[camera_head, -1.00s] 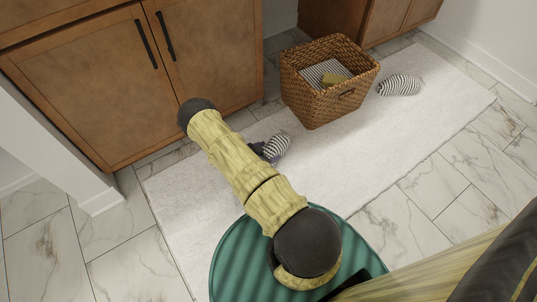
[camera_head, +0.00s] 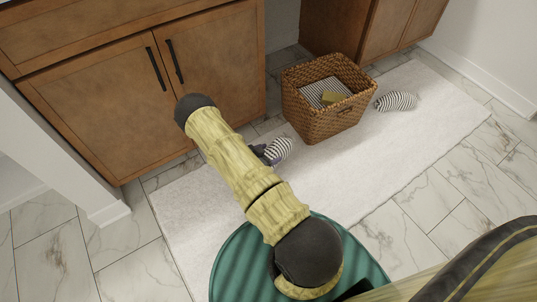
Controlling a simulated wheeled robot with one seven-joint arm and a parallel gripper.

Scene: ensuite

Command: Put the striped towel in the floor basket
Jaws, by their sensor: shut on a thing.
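A wicker basket (camera_head: 327,120) stands on the white rug in front of the cabinets. My gripper is shut on this towel; the fingers are dark and partly hidden behind my arm. Another rolled striped towel (camera_head: 397,101) lies on the rug to the right of the basket. I cannot tell how high the held towel is above the rug.
The white rug (camera_head: 400,150) runs along the marble-tiled floor. A wooden cabinet (camera_head: 100,110) with dark handles stands at the left, and another (camera_head: 375,28) stands behind the basket. White walls bound both sides.

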